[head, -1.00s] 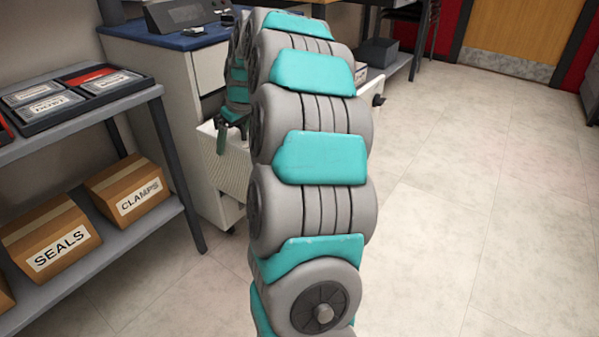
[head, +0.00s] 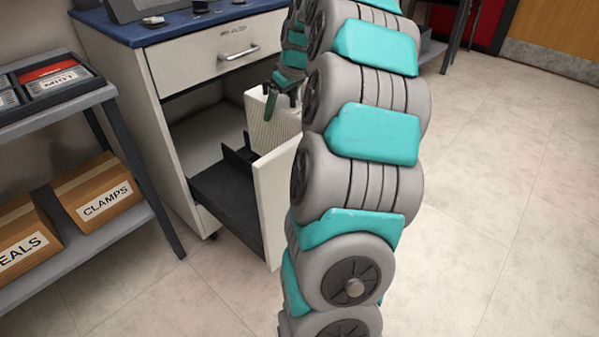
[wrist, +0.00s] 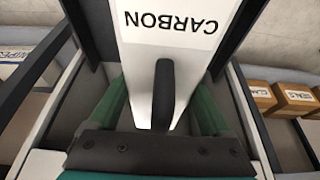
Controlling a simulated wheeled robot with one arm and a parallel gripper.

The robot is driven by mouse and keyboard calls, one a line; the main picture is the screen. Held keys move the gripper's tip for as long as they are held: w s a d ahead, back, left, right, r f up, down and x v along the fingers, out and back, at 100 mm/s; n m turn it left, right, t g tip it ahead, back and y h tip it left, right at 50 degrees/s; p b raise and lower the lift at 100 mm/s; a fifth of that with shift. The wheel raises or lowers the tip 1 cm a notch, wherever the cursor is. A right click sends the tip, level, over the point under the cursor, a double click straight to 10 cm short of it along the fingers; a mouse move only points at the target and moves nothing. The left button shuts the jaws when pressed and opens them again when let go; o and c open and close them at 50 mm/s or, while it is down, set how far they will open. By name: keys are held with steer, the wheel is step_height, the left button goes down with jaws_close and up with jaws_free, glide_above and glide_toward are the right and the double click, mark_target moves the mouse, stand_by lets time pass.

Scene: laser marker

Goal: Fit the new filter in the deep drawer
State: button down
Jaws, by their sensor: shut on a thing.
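The new filter (head: 268,122) is a white, pleated block. My gripper (head: 283,90) is shut on its top and holds it upright over the open deep drawer (head: 222,195). In the wrist view the filter (wrist: 178,55) has an upside-down CARBON label and a black handle (wrist: 163,95). The green fingers of my gripper (wrist: 163,105) stand on both sides of that handle. The drawer has a dark tray and a tall white front (head: 272,205). The filter's lower end is partly behind the drawer front and my arm, so I cannot tell whether it is inside.
The white cabinet (head: 165,100) has a shut upper drawer with a metal handle (head: 238,53) and a blue top (head: 130,32). A grey shelf at left holds a tray and boxes labelled CLAMPS (head: 98,193) and SEALS (head: 22,238). The floor at right is clear.

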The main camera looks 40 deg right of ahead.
mark_target(296, 104)
steer(key=shift+d+f, duration=0.1)
steer(key=shift+d, duration=0.2)
steer(key=shift+f, duration=0.4)
steer(key=shift+f+b, duration=0.3)
steer(key=shift+f, duration=4.1)
steer(key=shift+f, duration=0.4)
jaws_free()
steer(key=shift+r, duration=0.15)
steer(key=shift+r, duration=0.3)
steer(key=v, duration=1.1)
steer(key=shift+s+r, duration=0.15)
steer(key=shift+r, duration=0.25)
